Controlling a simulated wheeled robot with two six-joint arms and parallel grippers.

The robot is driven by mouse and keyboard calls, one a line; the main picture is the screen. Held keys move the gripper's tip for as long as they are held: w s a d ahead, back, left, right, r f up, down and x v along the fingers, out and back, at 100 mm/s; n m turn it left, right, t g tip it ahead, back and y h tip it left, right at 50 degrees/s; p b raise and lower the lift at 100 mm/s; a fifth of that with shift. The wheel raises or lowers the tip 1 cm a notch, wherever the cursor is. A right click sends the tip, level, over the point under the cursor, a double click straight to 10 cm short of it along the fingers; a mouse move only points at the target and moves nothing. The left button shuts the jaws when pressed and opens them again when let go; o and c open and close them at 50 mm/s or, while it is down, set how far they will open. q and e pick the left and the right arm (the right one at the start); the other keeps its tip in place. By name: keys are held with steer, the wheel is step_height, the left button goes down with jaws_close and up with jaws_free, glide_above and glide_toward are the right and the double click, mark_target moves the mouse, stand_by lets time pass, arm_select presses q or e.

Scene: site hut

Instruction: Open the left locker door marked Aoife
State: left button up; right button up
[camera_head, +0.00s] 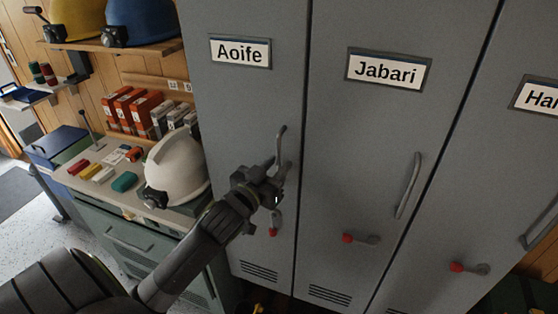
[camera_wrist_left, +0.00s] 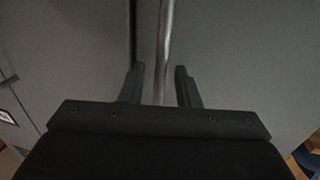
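The grey locker door marked Aoife (camera_head: 239,110) is at the left of the locker row in the head view and looks closed. Its handle (camera_head: 281,142) is a vertical metal bar near the door's right edge; it also shows in the left wrist view (camera_wrist_left: 164,45). My left gripper (camera_head: 274,170) is at the handle's lower part. Its fingers (camera_wrist_left: 160,80) stand open on either side of the bar, with a gap visible at both sides. A red-tipped latch lever (camera_head: 273,231) hangs pointing down below the gripper, partly hidden by it. My right gripper is not in view.
The Jabari locker (camera_head: 385,125) adjoins on the right, its red-knobbed lever (camera_head: 348,238) lying sideways. Left of the lockers, a cabinet top holds a white helmet (camera_head: 176,165) close to my left arm. A shelf above (camera_head: 100,46) holds yellow and blue helmets.

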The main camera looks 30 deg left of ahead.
arm_select(q)
steer(key=shift+w, duration=0.65)
steer(key=shift+c, duration=0.4)
jaws_close()
